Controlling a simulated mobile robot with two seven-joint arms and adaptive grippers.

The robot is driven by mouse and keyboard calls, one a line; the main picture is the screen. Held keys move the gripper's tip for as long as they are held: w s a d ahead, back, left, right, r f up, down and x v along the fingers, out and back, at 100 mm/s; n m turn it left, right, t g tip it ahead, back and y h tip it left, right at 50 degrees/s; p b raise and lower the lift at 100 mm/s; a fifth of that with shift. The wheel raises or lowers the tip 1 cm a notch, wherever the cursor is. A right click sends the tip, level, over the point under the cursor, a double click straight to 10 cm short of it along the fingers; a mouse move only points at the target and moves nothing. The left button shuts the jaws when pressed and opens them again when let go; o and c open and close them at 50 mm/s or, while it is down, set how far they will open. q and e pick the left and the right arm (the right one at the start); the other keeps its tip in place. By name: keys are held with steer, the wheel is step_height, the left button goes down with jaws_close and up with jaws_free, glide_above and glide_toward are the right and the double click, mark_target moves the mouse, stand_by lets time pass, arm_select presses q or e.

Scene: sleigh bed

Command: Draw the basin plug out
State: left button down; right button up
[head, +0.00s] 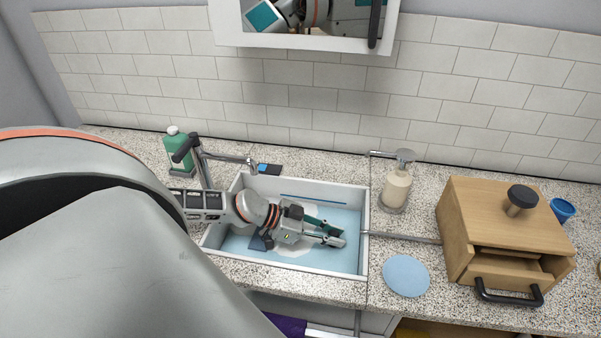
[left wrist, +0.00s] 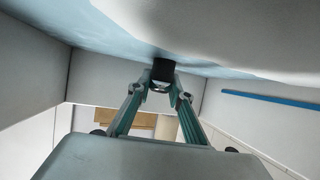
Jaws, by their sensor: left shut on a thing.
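The basin (head: 358,185) is a white rectangular sink with pale blue water in it, set in a speckled counter. My left gripper (head: 334,237) reaches down into the basin, with its fingers pointing right, low over the water. In the left wrist view its two green fingers (left wrist: 163,92) close on a short black cylinder, the basin plug (left wrist: 162,68), with a metallic ring at its near end. The plug is hidden behind the fingers in the head view. Whether it is still seated in the drain cannot be told. My right gripper is not in view.
A faucet (head: 203,165) and a green bottle (head: 179,150) stand left of the basin. A soap dispenser (head: 397,187), light blue disc (head: 406,276) and wooden box (head: 485,225) with an open drawer are to the right. A blue strip (left wrist: 270,100) lies along the basin wall.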

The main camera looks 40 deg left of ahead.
mark_target(334, 233)
arm_select(q)
steer(key=shift+r+p, duration=0.1)
steer(key=shift+p, duration=0.25)
stand_by(1.0)
steer(key=shift+r, duration=0.15)
stand_by(0.3)
steer(key=shift+r+p, duration=0.9)
steer(key=shift+p, duration=0.6)
steer(key=shift+r, duration=1)
